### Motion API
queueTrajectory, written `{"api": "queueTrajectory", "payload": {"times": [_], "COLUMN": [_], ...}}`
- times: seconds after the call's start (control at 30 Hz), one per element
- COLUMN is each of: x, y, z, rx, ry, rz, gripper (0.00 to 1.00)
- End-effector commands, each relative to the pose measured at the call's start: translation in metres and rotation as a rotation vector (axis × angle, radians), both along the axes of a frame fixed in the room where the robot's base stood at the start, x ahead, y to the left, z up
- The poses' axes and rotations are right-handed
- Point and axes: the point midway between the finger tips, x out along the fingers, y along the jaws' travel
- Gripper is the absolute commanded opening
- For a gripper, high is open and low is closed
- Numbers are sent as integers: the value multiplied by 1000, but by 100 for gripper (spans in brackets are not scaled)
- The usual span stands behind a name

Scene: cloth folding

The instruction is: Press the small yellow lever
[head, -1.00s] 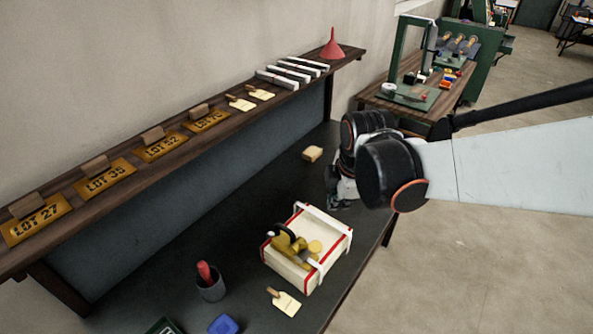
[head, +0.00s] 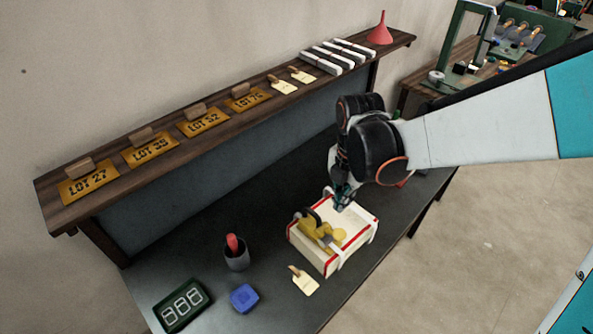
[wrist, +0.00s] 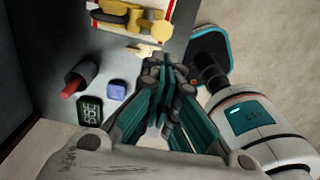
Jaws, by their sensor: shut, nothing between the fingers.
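A yellow lever mechanism (head: 318,232) with a dark round part sits on top of a cream box with red edges and white straps (head: 357,242). The mechanism also shows at the top of the wrist view (wrist: 130,20). Which of its parts is the small lever cannot be told. My gripper (head: 343,200) is in front of the camera above the far edge of the box and looks apart from the mechanism. Its fingers (wrist: 162,62) are shut and empty in the wrist view.
On the dark bench stand a grey cup with a red item (head: 236,256), a blue block (head: 244,298), a display with digits (head: 183,304) and a cream tag (head: 304,282). A wooden shelf (head: 150,165) with lot plates runs along the wall.

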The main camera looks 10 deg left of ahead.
Motion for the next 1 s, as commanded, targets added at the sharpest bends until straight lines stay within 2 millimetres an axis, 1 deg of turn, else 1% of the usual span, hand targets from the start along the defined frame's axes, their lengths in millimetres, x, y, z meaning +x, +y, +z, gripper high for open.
{"api": "queueTrajectory", "payload": {"times": [0.17, 0.7, 0.83, 1.0], "x": [0, 0, 0, 0], "y": [1, 0, 0, 0], "z": [-17, -108, -125, -137], "rx": [0, 1, 1, 1], "ry": [0, -1, -1, -1], "rz": [1, -1, -1, -1], "gripper": [0, 0, 0, 0]}}
